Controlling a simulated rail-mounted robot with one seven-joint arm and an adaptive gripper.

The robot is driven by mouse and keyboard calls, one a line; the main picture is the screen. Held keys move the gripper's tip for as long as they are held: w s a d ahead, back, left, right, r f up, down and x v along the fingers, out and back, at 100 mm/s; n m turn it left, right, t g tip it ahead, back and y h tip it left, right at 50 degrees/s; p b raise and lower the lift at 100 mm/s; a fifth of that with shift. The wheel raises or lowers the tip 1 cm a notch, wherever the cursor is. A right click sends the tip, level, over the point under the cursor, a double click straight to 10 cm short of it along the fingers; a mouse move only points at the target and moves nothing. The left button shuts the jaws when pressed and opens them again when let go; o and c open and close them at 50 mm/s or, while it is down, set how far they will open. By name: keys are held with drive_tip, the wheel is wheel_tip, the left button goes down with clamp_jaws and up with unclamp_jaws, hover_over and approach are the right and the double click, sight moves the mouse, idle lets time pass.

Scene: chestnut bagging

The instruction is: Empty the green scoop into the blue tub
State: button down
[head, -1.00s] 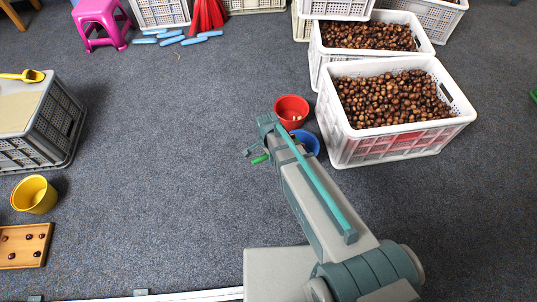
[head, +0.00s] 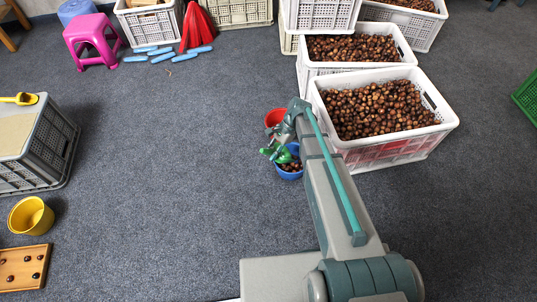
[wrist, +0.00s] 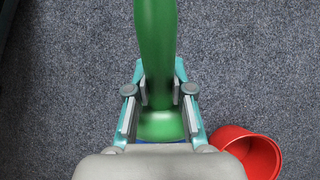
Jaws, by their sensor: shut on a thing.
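My gripper (wrist: 157,92) is shut on the handle of the green scoop (wrist: 153,40), which runs up the middle of the wrist view. In the head view the scoop (head: 283,155) is at the end of my arm, above the blue tub (head: 288,176) and tilted. Brown chestnuts show inside the blue tub. The scoop's bowl is partly hidden by my gripper, and I cannot tell whether anything lies in it. Only a sliver of blue shows below the scoop in the wrist view.
A red tub (head: 274,117) stands just behind the blue one; it also shows in the wrist view (wrist: 252,152). White crates of chestnuts (head: 392,149) stand close on the right. A yellow bucket (head: 31,216) is far left. The floor between is clear.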

drive_tip(key=r+p, duration=0.1)
drive_tip(key=w+d+y+p, duration=0.1)
drive_tip(key=shift+w+d+r+g+p, duration=0.1)
drive_tip(key=shift+d+r+g+p, duration=0.15)
drive_tip(key=shift+r+g+p, duration=0.1)
drive_tip(key=shift+w+d+r+g+y+p, duration=0.35)
drive_tip(key=shift+d+y+p, duration=0.15)
drive_tip(key=shift+p, duration=0.3)
drive_tip(key=shift+w+d+r+g+y+p, duration=0.2)
drive_tip(key=shift+d+g+y+p, duration=0.15)
drive_tip(key=shift+d+p, duration=0.35)
drive_tip(key=shift+a, duration=0.15)
drive_tip(key=shift+s+a+f+t+h, duration=0.25)
drive_tip(key=shift+s+a, duration=0.15)
drive_tip(key=shift+a, duration=0.1)
drive_tip(key=s+a+f+h, duration=0.1)
drive_tip(key=a+f+t+h, duration=0.1)
drive_tip(key=s+a+f+t+h+b, duration=0.1)
drive_tip(key=shift+s+a, duration=0.35)
drive_tip(key=s+a+f+t+h+b, duration=0.2)
drive_tip(key=a+f+t+h+b, duration=0.2)
drive_tip(key=f+h, duration=0.3)
drive_tip(key=shift+t, duration=0.4)
